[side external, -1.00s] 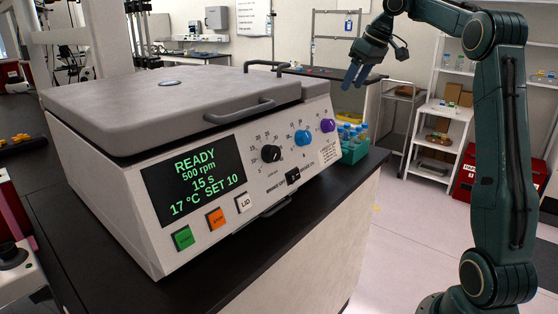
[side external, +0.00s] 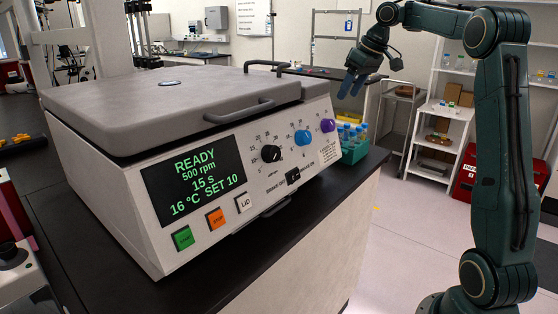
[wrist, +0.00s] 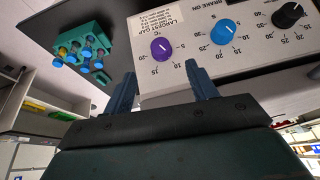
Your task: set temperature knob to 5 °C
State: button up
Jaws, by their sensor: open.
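The purple knob (side external: 327,125) is at the right end of the cell processor's (side external: 165,125) sloped front panel. In the wrist view the purple knob (wrist: 161,49) has a "°C" label and numbers 5, 10 and 15 around it. The display (side external: 194,181) reads READY, 500 rpm, 15 s, 16 °C SET 10. My gripper (side external: 350,88) is open and empty, above and to the right of the purple knob, apart from it. In the wrist view the purple knob lies beyond the gap between my fingertips (wrist: 163,80).
A blue knob (side external: 302,138) and a black knob (side external: 271,154) sit left of the purple one. A teal rack (side external: 354,152) with blue-capped tubes stands on the black bench just right of the machine. The air around my gripper is clear.

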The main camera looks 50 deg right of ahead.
aim_at(332, 124)
jog(key=shift+x, duration=5.6)
jog(key=c, duration=1)
